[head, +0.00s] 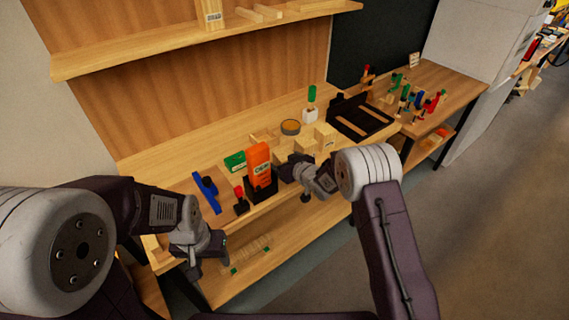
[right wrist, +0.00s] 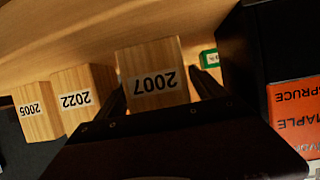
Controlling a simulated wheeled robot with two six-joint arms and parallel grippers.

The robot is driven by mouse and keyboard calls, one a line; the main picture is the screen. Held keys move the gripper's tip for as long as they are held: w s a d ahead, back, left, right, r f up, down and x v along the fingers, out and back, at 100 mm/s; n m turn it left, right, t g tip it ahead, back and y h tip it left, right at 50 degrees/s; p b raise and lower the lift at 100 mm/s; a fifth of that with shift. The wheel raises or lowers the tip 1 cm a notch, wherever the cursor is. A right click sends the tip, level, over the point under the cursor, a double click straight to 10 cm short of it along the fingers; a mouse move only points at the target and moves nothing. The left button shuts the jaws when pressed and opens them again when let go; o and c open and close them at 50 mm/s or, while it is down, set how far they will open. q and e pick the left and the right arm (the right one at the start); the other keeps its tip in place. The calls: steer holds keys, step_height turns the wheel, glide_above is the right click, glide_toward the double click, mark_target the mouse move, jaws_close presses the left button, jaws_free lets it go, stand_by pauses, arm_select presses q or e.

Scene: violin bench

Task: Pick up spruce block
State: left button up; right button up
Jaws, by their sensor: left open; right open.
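Pale wooden blocks stand in a row on the bench. In the right wrist view a block labelled 2007 (right wrist: 153,75) sits between the two fingers of my open right gripper (right wrist: 160,95). Blocks labelled 2022 (right wrist: 85,92) and 2005 (right wrist: 37,112) stand to its left. No block in view carries a readable wood name. In the head view my right gripper (head: 292,168) is at the front of the blocks and partly hides them. My left gripper (head: 192,250) is open and empty, low at the bench's front left, away from the blocks.
An orange card (head: 258,162) in a black holder stands just left of the blocks; its side reads SPRUCE and MAPLE in the wrist view (right wrist: 295,115). A blue tool (head: 207,192), green box (head: 235,161), round tin (head: 290,127) and black tray (head: 358,118) are also on the bench.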

mark_target(281, 150)
steer(key=shift+w+a+f, duration=0.2)
steer(key=shift+w+a, duration=0.05)
steer(key=shift+w, duration=0.1)
steer(key=shift+s+r, duration=0.1)
steer(key=c, duration=1.6)
steer(key=shift+r, duration=2.2)
steer(key=s+d+r, duration=0.2)
steer(key=d, duration=0.1)
steer(key=s+d+r, duration=0.2)
steer(key=s, duration=0.1)
steer(key=s+d+r, duration=0.2)
steer(key=s+d, duration=0.1)
steer(key=shift+d+r+p, duration=0.3)
steer(key=shift+p, duration=0.1)
